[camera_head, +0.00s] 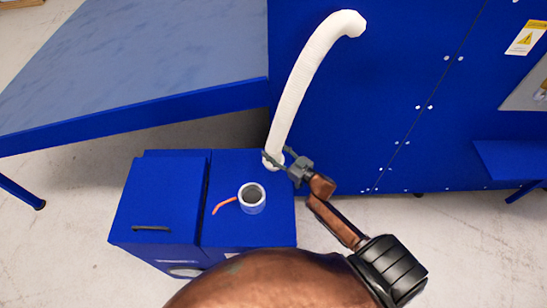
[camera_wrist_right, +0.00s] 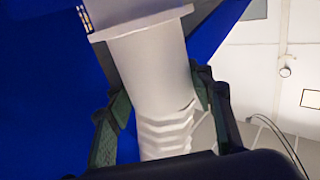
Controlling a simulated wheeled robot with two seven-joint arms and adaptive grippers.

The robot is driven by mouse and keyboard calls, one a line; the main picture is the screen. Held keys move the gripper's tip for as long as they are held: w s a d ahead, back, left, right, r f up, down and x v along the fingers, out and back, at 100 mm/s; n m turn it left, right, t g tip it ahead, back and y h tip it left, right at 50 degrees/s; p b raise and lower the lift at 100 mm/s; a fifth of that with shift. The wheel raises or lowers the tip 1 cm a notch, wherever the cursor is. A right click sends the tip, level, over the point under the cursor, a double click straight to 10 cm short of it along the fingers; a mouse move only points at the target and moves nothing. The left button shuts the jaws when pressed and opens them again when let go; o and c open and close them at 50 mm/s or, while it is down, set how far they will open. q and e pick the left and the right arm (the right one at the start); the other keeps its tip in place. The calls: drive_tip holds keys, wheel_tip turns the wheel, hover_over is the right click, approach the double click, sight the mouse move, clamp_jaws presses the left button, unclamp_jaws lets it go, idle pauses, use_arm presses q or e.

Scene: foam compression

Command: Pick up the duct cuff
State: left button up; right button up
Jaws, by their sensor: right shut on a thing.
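The duct cuff (camera_head: 270,160) is the pale lower end of a long white hose (camera_head: 305,75) in the head view. My right gripper (camera_head: 279,159) is at this end, with its fingers around the cuff. In the right wrist view, the smooth white cuff (camera_wrist_right: 150,70) lies between the two dark green fingers of my right gripper (camera_wrist_right: 160,112), which is shut on it. A ribbed white part (camera_wrist_right: 165,135) continues from the cuff toward the camera. The cuff's underside is hidden in the head view. My left gripper is not in view.
A blue-edged table (camera_head: 140,65) is at the left. A tall blue panel (camera_head: 400,60) stands behind the hose.

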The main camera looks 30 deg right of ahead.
drive_tip(key=c, duration=0.3)
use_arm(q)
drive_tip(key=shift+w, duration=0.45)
use_arm(e)
drive_tip(key=shift+c, duration=0.3)
drive_tip(key=shift+r, duration=0.2)
